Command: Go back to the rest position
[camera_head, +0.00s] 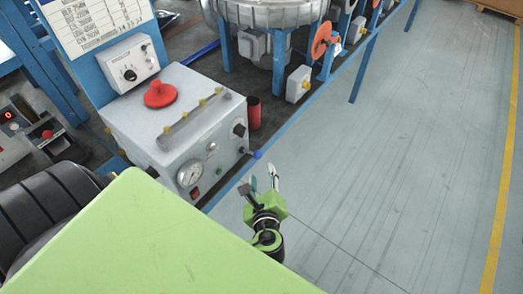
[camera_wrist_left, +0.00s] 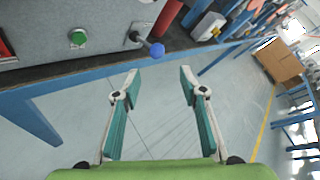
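My left gripper (camera_head: 264,181) is in the head view just right of the grey control box (camera_head: 180,130), over the grey floor. Its fingers are apart with nothing between them. In the left wrist view the left gripper (camera_wrist_left: 160,84) shows two teal-padded fingers spread wide, with bare floor seen between them. The box's blue-knobbed lever (camera_head: 256,154) is close to the fingers but apart from them; the blue knob (camera_wrist_left: 157,50) also shows in the left wrist view. My right gripper is in neither view.
A blue bench frame edge (camera_wrist_left: 75,82) runs beside the gripper. A red handwheel (camera_head: 322,39) is farther back. Open floor (camera_head: 400,150) lies to the right, with a yellow line (camera_head: 505,170).

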